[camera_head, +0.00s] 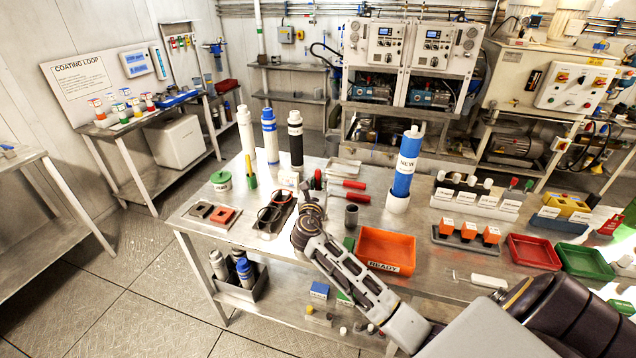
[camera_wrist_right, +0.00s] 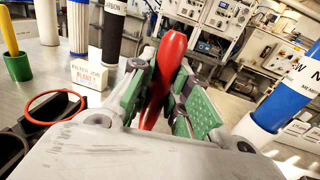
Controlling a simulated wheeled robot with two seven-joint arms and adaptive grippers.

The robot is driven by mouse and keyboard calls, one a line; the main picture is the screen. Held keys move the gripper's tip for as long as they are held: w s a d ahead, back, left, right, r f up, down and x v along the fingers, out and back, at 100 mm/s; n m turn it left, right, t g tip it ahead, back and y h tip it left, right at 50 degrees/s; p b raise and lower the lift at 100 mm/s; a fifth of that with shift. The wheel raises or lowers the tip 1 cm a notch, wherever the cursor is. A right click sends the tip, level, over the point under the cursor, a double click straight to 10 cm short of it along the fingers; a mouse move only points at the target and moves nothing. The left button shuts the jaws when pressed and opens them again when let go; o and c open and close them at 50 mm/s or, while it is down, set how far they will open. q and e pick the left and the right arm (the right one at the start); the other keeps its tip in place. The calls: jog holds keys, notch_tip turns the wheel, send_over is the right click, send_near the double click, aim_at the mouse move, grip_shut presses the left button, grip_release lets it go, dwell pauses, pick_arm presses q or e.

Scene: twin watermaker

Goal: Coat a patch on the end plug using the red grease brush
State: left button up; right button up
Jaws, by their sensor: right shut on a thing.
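My right gripper (camera_head: 312,190) is over the middle of the metal table. In the right wrist view its green-padded fingers (camera_wrist_right: 168,95) are shut on a red handle (camera_wrist_right: 165,70), which I take as the red grease brush. Its bristles are hidden. In the head view a bit of red (camera_head: 318,178) shows at the fingertips. I cannot surely pick out the end plug. A dark tray (camera_head: 268,232) with rings lies left of the gripper, and it also shows in the wrist view with a red ring (camera_wrist_right: 55,104). My left gripper is not in view.
A blue cylinder (camera_head: 405,168) stands in a white cup (camera_head: 397,201) to the right. Tall cartridges (camera_head: 270,140) stand behind left. Red-handled tools (camera_head: 348,190), a dark cup (camera_head: 351,216) and an orange tray (camera_head: 386,243) are close right of the gripper.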

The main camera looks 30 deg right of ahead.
aim_at(318, 172)
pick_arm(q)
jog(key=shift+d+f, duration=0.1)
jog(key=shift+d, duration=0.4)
pick_arm(e)
jog(key=shift+f, duration=0.2)
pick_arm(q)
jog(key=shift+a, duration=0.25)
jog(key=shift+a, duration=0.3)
pick_arm(e)
jog(key=shift+r+p, duration=0.45)
jog(key=shift+p, duration=0.05)
jog(key=shift+r+p, duration=0.9)
jog(key=shift+p, duration=0.1)
jog(key=shift+r+p, duration=1.05)
jog(key=shift+p, duration=0.15)
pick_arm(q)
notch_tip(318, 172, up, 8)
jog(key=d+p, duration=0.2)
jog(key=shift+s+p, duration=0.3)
pick_arm(e)
jog(key=shift+r, duration=1.15)
